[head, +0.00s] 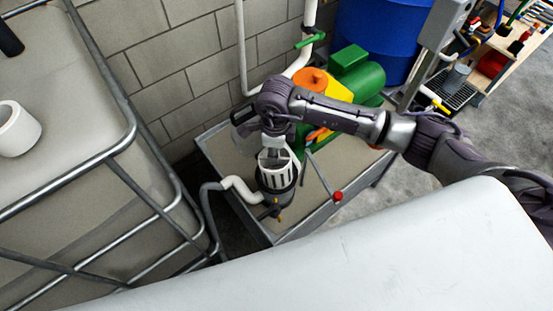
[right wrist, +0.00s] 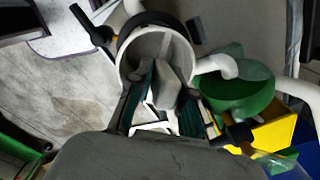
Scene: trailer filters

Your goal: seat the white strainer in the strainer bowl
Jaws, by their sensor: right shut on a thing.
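The white strainer (head: 275,174) is a slotted cup that hangs from my right gripper (head: 273,142) in the head view. The dark strainer bowl (head: 275,200) is directly below and around its lower part. The slotted side still shows, and I cannot tell how deep the strainer sits or whether it touches the bowl. In the right wrist view, my right gripper (right wrist: 168,100) is shut on the strainer, whose round white rim (right wrist: 133,52) shows beyond the fingers. Part of the bowl's black ring (right wrist: 150,18) shows behind it. My left gripper is not in view.
A white pipe (head: 240,188) joins the bowl from the left. A green and yellow pump (head: 358,75) stands behind on the metal-edged tray (head: 330,212). A caged tank (head: 70,120) is at left, a pale surface (head: 400,255) in front, and a blue barrel (head: 378,35) at the back.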

